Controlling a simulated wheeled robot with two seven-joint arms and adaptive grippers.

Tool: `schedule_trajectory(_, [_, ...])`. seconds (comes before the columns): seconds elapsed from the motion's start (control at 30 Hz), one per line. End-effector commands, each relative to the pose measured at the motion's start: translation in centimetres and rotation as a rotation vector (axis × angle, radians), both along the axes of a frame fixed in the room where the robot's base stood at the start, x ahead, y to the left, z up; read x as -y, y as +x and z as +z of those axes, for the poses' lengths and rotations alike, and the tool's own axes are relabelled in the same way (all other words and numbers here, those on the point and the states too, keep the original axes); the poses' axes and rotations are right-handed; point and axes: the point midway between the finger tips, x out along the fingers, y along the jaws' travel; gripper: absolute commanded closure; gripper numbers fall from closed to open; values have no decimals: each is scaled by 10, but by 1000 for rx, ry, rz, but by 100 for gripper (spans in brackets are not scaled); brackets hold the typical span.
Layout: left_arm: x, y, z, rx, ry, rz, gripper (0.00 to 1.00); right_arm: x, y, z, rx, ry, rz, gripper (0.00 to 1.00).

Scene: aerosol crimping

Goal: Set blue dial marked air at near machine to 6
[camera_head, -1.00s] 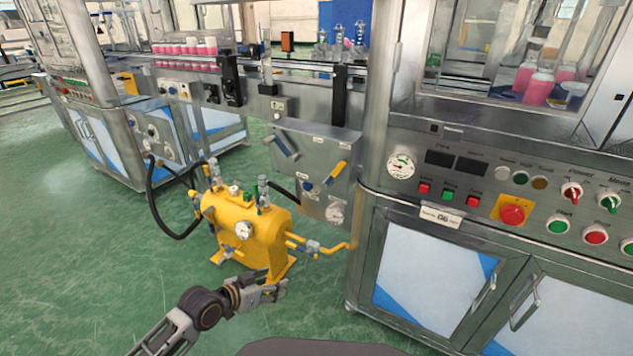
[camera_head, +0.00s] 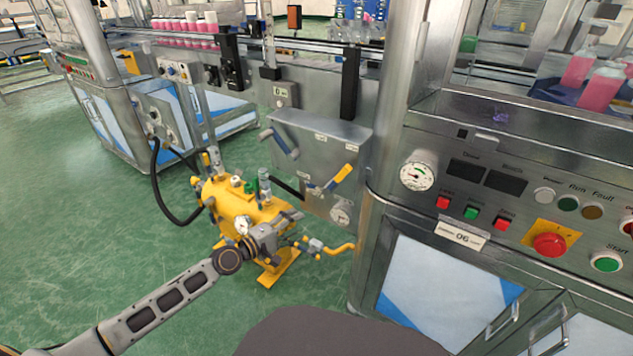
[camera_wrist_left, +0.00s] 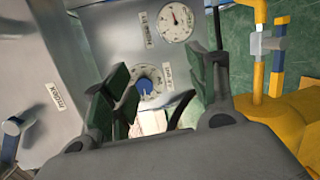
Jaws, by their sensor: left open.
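The blue dial (camera_wrist_left: 147,86) shows in the left wrist view, on a round scale plate on a steel panel. It appears between the open fingers of my left gripper (camera_wrist_left: 165,88), with no contact visible. The number at its pointer is too small to read. In the head view my left gripper (camera_head: 292,220) is in front of the yellow tank, short of the steel box (camera_head: 345,140) with two levers. I cannot make out the dial clearly there. My right gripper is not in view.
A white gauge (camera_wrist_left: 175,22) sits near the dial. The yellow tank (camera_head: 225,200) with pipes and valves stands close to my left arm. A larger control panel with a red emergency button (camera_head: 550,245) is at right. Green floor is clear at left.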

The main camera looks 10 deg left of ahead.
Motion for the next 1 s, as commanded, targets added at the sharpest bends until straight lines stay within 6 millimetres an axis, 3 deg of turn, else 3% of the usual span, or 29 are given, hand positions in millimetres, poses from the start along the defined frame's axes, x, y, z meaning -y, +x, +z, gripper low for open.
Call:
schedule_trajectory(0.6, [-42,24,28,-255,-809,267,42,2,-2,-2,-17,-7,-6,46])
schedule_trajectory(1.0, [-46,25,31,-337,-1010,288,42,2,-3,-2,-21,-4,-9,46])
